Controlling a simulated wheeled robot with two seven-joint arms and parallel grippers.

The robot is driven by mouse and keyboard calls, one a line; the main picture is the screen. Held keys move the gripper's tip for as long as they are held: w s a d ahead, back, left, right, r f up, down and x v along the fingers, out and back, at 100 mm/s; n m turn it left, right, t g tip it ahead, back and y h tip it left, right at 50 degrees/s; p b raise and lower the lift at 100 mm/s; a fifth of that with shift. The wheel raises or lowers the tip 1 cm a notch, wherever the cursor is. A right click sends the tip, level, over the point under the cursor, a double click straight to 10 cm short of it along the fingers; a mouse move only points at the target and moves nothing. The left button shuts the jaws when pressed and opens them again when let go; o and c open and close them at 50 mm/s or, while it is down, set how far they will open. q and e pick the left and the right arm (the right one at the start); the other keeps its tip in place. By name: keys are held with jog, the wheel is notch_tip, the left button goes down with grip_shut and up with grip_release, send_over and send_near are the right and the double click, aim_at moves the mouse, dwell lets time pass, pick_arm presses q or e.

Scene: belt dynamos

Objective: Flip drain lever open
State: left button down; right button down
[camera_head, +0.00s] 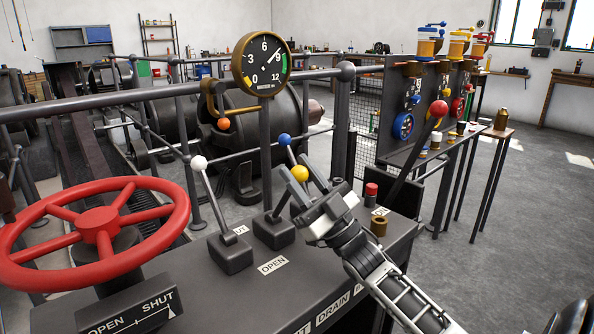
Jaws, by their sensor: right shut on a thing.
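A lever with a yellow knob (299,173) leans right from a dark box (273,232) on the grey console. My right gripper (302,174) is shut on this knob, with one finger on each side of it. A DRAIN label (333,310) is on the console's front edge, partly cut by my arm. A blue-knobbed lever (285,140) stands behind the gripper, its base hidden. My left gripper is not in view.
A white-knobbed lever (199,163) stands left of the held lever. A large red handwheel (98,233) is at the left. A pressure gauge (263,67) stands behind. A red button (371,190), a brass ring (379,226) and a tall red-knobbed lever (438,108) are at the right.

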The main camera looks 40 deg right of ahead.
jog(key=shift+s+f, duration=0.35)
jog(key=shift+f, duration=0.1)
jog(key=c, duration=1.4)
grip_release()
jog(key=shift+f, duration=0.1)
jog(key=s+d, duration=0.1)
jog(key=s, duration=0.3)
jog(key=s+d+f, duration=0.1)
jog(key=s+d, duration=0.1)
jog(key=s, duration=0.3)
jog(key=s+d+f, duration=0.1)
jog(key=s, duration=0.3)
jog(key=shift+s+d+p, duration=0.2)
jog(key=shift+d+p, duration=0.05)
jog(key=shift+p, duration=0.1)
